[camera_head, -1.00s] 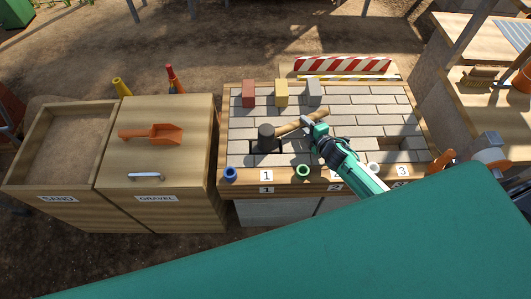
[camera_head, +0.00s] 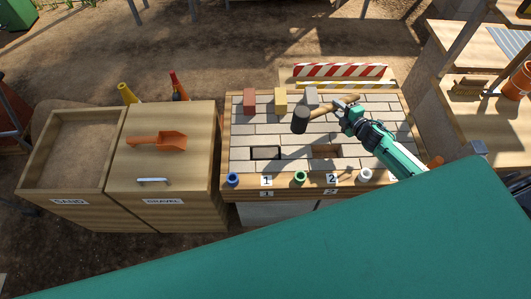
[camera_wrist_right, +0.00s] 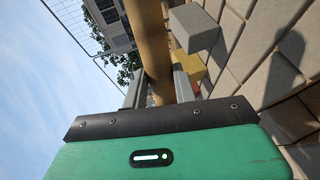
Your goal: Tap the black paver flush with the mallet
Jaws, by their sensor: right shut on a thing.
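The mallet has a dark head (camera_head: 301,120) and a wooden handle (camera_head: 342,102). My right gripper (camera_head: 350,112) is shut on the handle, and the head hangs to the left, above the paved bench. In the right wrist view the handle (camera_wrist_right: 150,40) runs between the two fingers (camera_wrist_right: 160,88). A dark-edged paver, which seems to be the black paver (camera_head: 265,153), lies in the slot behind label 1; its top shines grey. I cannot tell whether it is flush. The mallet is apart from it, up and to the right. My left gripper is not in view.
Red (camera_head: 250,101), yellow (camera_head: 281,99) and grey (camera_head: 311,97) blocks stand at the bench's back. An open slot (camera_head: 327,151) lies behind label 2. Blue (camera_head: 232,179), green (camera_head: 300,177) and white (camera_head: 365,174) rings line the front. An orange scoop (camera_head: 158,140) lies on the gravel bin.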

